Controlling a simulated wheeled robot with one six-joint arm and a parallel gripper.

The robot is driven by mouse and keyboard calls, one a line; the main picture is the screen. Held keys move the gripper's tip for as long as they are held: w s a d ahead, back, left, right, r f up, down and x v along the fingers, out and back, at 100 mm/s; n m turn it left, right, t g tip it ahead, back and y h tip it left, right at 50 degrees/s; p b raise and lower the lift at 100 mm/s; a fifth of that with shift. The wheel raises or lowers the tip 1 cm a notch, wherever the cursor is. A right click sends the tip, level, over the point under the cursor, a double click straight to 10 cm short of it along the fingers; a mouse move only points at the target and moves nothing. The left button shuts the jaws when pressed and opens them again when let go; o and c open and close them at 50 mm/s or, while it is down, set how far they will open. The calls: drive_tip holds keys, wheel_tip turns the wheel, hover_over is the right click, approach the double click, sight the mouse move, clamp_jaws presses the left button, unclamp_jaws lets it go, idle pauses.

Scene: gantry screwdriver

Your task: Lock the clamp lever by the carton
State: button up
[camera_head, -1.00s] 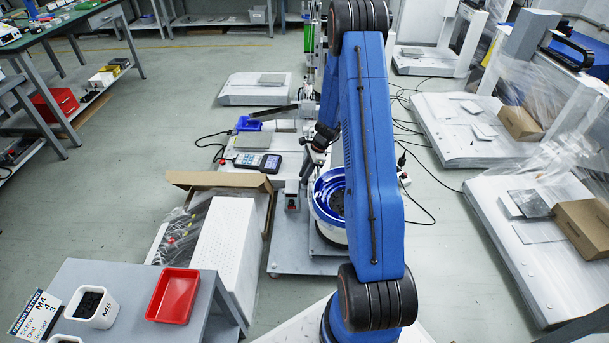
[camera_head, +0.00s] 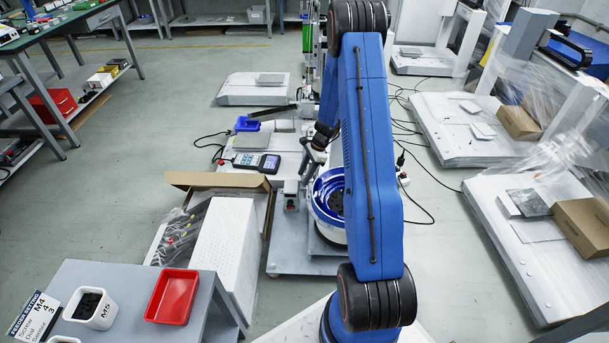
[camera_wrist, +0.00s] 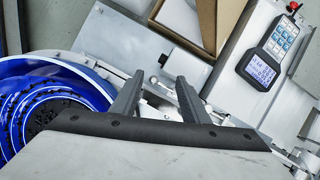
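The open carton (camera_head: 215,180) stands left of the machine base, and its corner shows at the top of the wrist view (camera_wrist: 207,22). A small grey fitting (camera_head: 291,194) stands beside the carton's right end. In the wrist view a small black knob (camera_wrist: 163,60) sits on a grey plate below the carton; I cannot tell for certain that it is the clamp lever. My gripper (camera_wrist: 158,82) has its two dark fingers apart, with pale metal parts showing behind and between them. No contact is visible. In the head view my gripper (camera_head: 311,160) is small and partly hidden by my arm.
A blue-rimmed bowl feeder (camera_head: 325,200) stands close beside my gripper, and it fills the left of the wrist view (camera_wrist: 50,100). A red tray (camera_head: 172,297) sits on the front-left table. Open floor lies at left.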

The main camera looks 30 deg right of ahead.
drive_tip(key=shift+r, duration=0.1)
drive_tip(key=v, duration=1.7)
drive_tip(key=shift+d, duration=0.2)
drive_tip(key=shift+s, duration=0.15)
